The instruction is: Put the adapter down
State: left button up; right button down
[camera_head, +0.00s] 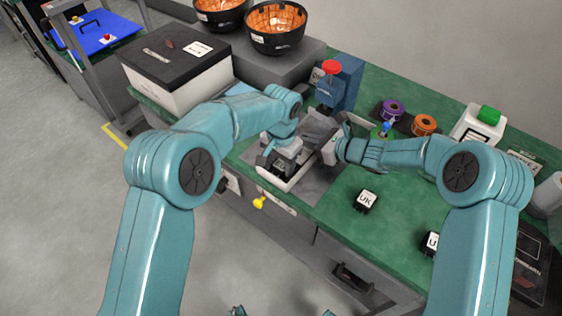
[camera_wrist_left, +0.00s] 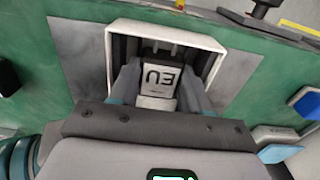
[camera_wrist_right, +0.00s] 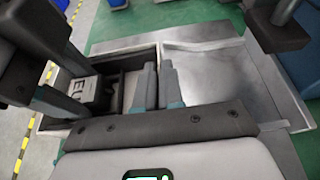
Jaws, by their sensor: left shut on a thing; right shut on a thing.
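A black-and-white adapter marked EU (camera_wrist_left: 158,80) is between the fingers of my left gripper (camera_head: 280,158). It is inside the white-rimmed box (camera_wrist_left: 170,32), label facing the left wrist camera. It also shows in the right wrist view (camera_wrist_right: 80,92), at the left in the open box. Whether it touches the box floor is hidden. My right gripper (camera_head: 334,150) is shut at the dividing edge between the box opening and a grey panel (camera_wrist_right: 215,75), which looks like the box's lid. What exactly its fingers hold is hard to see.
Orange and purple spools (camera_head: 424,125), a blue block with a red button (camera_head: 338,80) and a white-and-black case (camera_head: 178,62) stand behind. A yellow tag (camera_head: 259,202) hangs at the front edge.

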aim_at(281, 165)
pick_arm(q)
jog(key=shift+s+a+f, duration=0.1)
jog(key=shift+s+f, duration=0.1)
jog(key=shift+f, duration=0.55)
jog(key=o, duration=1.3)
jog(key=shift+f, duration=0.1)
notch_tip(281, 165, up, 14)
jog(key=shift+w+f, duration=0.1)
jog(key=shift+w, duration=0.05)
jog(key=shift+o, duration=0.5)
